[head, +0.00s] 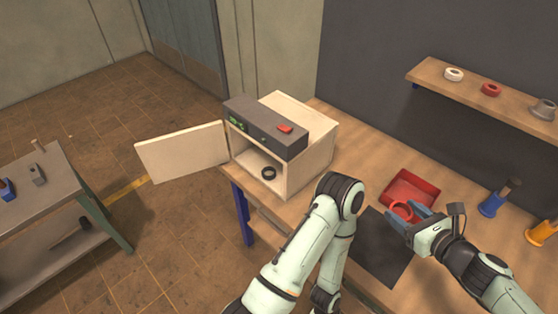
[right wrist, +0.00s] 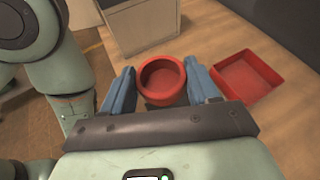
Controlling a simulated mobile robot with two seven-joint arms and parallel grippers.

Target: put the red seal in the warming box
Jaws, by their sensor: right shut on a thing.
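The red seal (head: 402,203) is a thick ring. It is held between the blue fingers of my right gripper (head: 404,213), above the bench beside the red tray. It also shows between both fingers in the right wrist view (right wrist: 162,99). The warming box (head: 318,160) stands on the bench left of the gripper, with its pale door (head: 183,151) swung wide open to the left. A small black ring (head: 268,173) lies inside the box. My left arm crosses the front of the head view; its gripper is out of sight.
An empty-looking red tray (head: 425,184) and a dark mat (head: 378,250) lie on the bench. Blue (head: 492,204) and orange (head: 541,232) holders stand at the right. A wall shelf (head: 515,107) carries a white ring, a red ring and a grey part. A side table (head: 40,200) stands left.

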